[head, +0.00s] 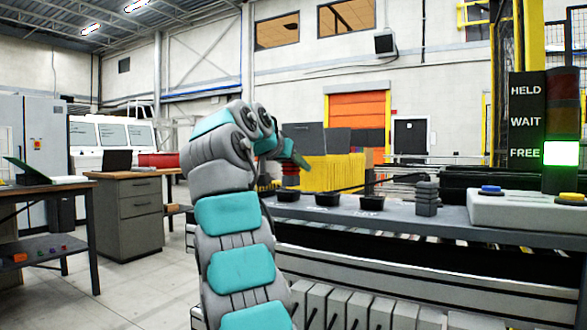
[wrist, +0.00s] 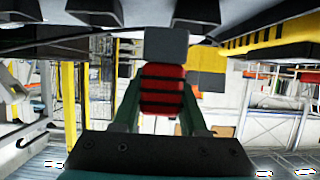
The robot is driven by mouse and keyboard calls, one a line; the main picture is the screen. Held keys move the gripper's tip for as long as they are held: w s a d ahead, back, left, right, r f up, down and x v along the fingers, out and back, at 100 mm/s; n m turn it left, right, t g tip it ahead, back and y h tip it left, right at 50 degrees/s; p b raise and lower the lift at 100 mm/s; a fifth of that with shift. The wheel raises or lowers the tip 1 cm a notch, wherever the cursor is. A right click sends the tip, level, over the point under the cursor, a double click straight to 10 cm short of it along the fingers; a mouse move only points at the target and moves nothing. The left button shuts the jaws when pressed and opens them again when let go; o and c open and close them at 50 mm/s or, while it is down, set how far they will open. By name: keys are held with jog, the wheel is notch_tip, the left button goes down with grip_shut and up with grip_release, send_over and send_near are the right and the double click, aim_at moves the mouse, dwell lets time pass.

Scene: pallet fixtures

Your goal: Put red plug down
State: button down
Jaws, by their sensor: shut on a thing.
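The red plug (wrist: 162,90), banded with dark stripes, is between the fingers of my gripper (wrist: 160,112) in the wrist view. The fingers are shut on its two sides. A grey block (wrist: 166,46) shows at the plug's far end; I cannot tell whether it is part of the plug. In the head view my gripper (head: 293,161) is above the left end of the grey bench top, over the black cups. Only a small reddish patch of the plug shows under it there. The plug appears held above the bench, apart from the cups.
Three black cups stand in a row: left (head: 288,196), middle (head: 327,199), right (head: 371,203). A grey ribbed plug (head: 427,199) stands right of them. A button box (head: 530,211) is farther right. The signal tower (head: 545,125) has its green FREE light lit.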

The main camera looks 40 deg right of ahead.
jog(key=w+d+p, duration=0.1)
jog(key=w, duration=0.2)
jog(key=w+d+p, duration=0.1)
jog(key=shift+w+d+f+p, duration=0.1)
jog(key=shift+w+d+p, duration=0.05)
jog(key=shift+d+p, duration=0.15)
jog(key=shift+w+d+f, duration=0.15)
jog(key=shift+w+f, duration=0.15)
jog(key=shift+f+b, duration=0.2)
jog(key=shift+b, duration=0.15)
jog(key=shift+s+f+b, duration=0.1)
jog(key=shift+f+b, duration=1.05)
jog(key=shift+f, duration=0.2)
jog(key=shift+f, duration=0.15)
jog(key=shift+c, duration=2.2)
grip_release()
